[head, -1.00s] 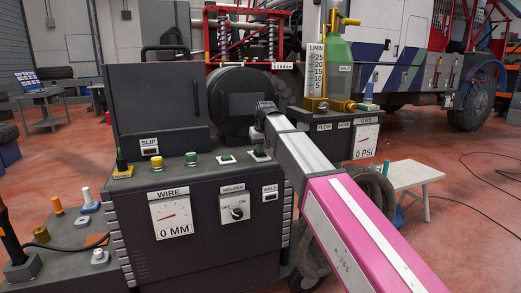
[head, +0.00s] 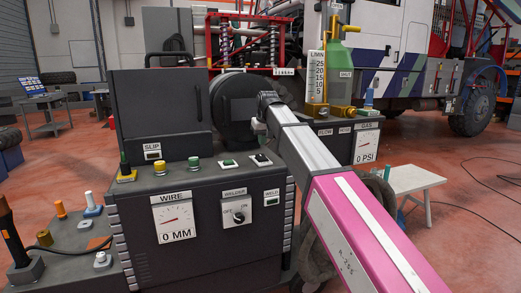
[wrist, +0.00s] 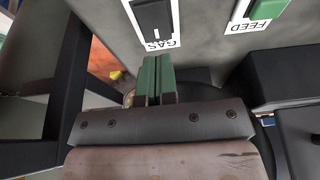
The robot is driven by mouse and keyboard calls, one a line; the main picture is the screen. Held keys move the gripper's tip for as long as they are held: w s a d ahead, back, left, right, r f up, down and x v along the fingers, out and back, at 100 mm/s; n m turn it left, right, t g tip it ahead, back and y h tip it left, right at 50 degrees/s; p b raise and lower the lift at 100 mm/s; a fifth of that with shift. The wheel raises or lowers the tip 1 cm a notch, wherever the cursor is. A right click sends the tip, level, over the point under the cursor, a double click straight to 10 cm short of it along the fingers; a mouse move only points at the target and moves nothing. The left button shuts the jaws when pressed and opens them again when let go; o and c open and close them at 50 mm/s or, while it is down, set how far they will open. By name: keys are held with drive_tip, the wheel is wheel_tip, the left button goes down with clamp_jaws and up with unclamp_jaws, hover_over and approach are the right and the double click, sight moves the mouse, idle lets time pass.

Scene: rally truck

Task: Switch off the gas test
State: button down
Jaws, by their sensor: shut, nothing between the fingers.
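The gas switch (head: 262,159) is a dark rocker on a white plate, on top of the black welder box near its right edge. In the wrist view the switch (wrist: 154,18) shows at the top, with the label GAS beneath it. My gripper (head: 259,129) is above and behind the switch in the head view. In the wrist view its green fingers (wrist: 155,80) are together and empty, pointing at the label side of the switch. They look apart from it, though the exact gap is hard to judge.
A green FEED switch (head: 229,164) sits left of the gas switch. The black wire reel (head: 235,108) stands close behind. The gas gauge (head: 366,148) reads 0 PSI, near the green bottle (head: 342,75). The welder knob (head: 239,214) is on the front panel.

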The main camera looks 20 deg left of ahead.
drive_tip(key=s+d+v, duration=0.1)
drive_tip(key=v, duration=0.7)
drive_tip(key=shift+s+f, duration=0.15)
drive_tip(key=shift+f, duration=0.15)
